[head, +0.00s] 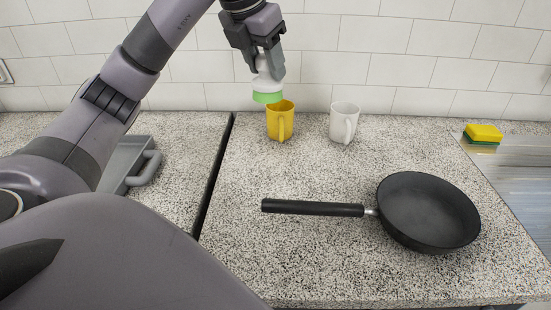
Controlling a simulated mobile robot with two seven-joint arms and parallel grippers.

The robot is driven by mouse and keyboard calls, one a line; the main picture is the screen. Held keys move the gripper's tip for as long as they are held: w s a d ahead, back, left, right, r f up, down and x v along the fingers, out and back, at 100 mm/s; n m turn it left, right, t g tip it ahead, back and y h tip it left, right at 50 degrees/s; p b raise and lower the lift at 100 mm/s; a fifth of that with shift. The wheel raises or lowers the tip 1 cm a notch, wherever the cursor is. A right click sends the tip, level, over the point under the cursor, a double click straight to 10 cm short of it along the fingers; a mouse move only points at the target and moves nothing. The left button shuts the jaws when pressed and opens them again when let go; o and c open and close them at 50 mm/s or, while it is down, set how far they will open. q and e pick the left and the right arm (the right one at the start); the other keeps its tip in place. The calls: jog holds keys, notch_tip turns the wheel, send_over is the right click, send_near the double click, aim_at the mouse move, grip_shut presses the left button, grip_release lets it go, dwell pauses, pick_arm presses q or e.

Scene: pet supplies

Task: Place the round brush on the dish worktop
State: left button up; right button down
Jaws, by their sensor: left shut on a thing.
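My left gripper (267,68) is up near the tiled back wall, pointing down. It is shut on a white thing with a green underside, which looks like the round brush (267,97). The brush is held upright, and its green end appears just above and slightly left of the yellow mug. I cannot tell whether they touch. The speckled worktop (310,260) with the mugs and the pan, seemingly the dish worktop, lies below. My right gripper is not in view.
A yellow mug (279,125) and a white mug (342,125) stand at the back. A black frying pan (428,212) lies at the right, its handle pointing left. A grey tray (126,160) is on the left worktop, past a dark gap. A yellow-green sponge (484,133) is at far right.

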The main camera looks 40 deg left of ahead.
pick_arm(q)
jog(key=shift+s+f+b, duration=0.1)
jog(key=shift+f+b, duration=1.4)
jog(key=shift+f, duration=8.1)
jog(key=shift+f, duration=0.15)
jog(key=o, duration=0.9)
jog(key=shift+o, duration=0.2)
